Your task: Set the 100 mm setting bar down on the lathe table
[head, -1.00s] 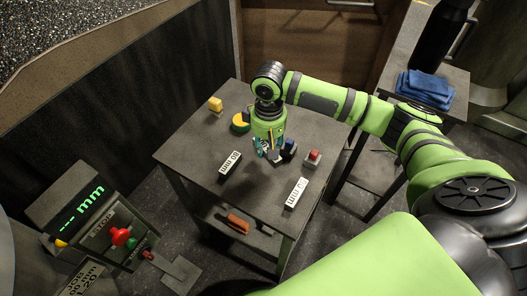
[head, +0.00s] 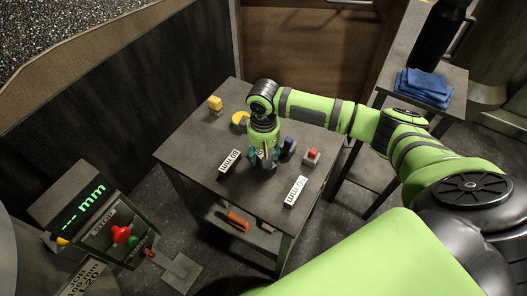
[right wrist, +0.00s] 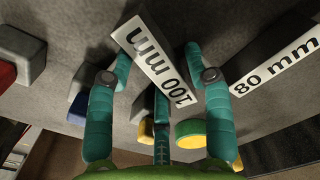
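My right gripper (head: 263,163) is low over the middle of the lathe table (head: 195,150). In the right wrist view, the bar labelled 100 mm (right wrist: 155,60) lies slantwise between its teal fingers (right wrist: 160,75). My left gripper is not in view.
Another labelled bar (head: 295,191) lies near the front right edge. A blue-topped block (head: 289,146) and a red-topped block (head: 312,157) stand right of the gripper. The table's left front is clear.

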